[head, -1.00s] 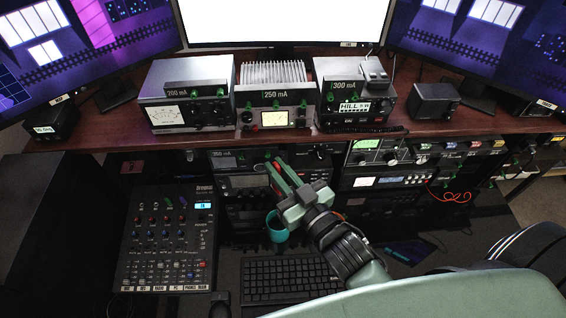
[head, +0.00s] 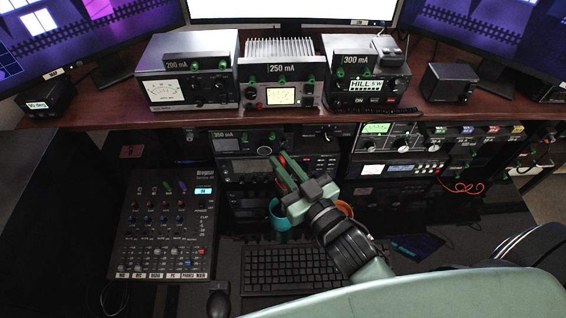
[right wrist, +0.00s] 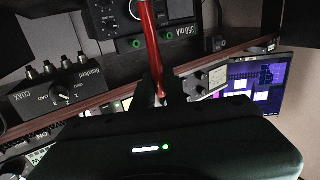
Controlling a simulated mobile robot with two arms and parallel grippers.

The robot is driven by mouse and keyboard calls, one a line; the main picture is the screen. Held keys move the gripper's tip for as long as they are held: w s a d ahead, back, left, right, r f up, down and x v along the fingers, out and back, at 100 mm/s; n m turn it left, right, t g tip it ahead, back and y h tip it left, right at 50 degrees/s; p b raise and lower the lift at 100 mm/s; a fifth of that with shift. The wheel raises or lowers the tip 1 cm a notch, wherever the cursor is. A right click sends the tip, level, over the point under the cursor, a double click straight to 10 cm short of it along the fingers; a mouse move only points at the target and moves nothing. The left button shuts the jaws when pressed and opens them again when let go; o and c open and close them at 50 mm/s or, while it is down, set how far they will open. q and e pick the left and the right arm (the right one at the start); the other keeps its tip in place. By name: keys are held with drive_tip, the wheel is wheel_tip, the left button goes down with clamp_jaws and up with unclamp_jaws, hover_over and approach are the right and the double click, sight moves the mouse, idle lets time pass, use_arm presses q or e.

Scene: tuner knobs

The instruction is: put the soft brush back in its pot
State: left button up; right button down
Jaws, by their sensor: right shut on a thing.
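My right gripper (head: 284,172) is shut on a thin red handle, which I take to be the soft brush (right wrist: 150,45). In the right wrist view the red handle runs from between the dark fingers to the top edge; its bristles cannot be made out. In the head view only a little red shows between the fingers. A teal pot (head: 279,222) stands just below and behind the gripper. An orange pot (head: 345,208) is mostly hidden behind the wrist. I cannot tell which pot is the brush's. My left gripper is not in view.
A keyboard (head: 290,271) lies in front of the pots, with a mixer panel (head: 165,230) to the left and a mouse (head: 218,301). Radio units with green knobs (head: 282,92) stand on the wooden shelf (head: 90,116). Rack equipment (head: 262,172) fills the space behind the gripper.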

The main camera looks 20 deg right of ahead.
drive_tip(key=shift+f+b, duration=0.5)
drive_tip(key=shift+f, duration=0.1)
drive_tip(key=shift+f+b, duration=1.9)
drive_tip(key=shift+f, duration=1)
drive_tip(key=c, duration=1.4)
unclamp_jaws()
drive_tip(key=shift+o, duration=0.2)
drive_tip(key=b+v, duration=0.2)
drive_tip(key=v, duration=0.5)
drive_tip(key=shift+s, duration=0.4)
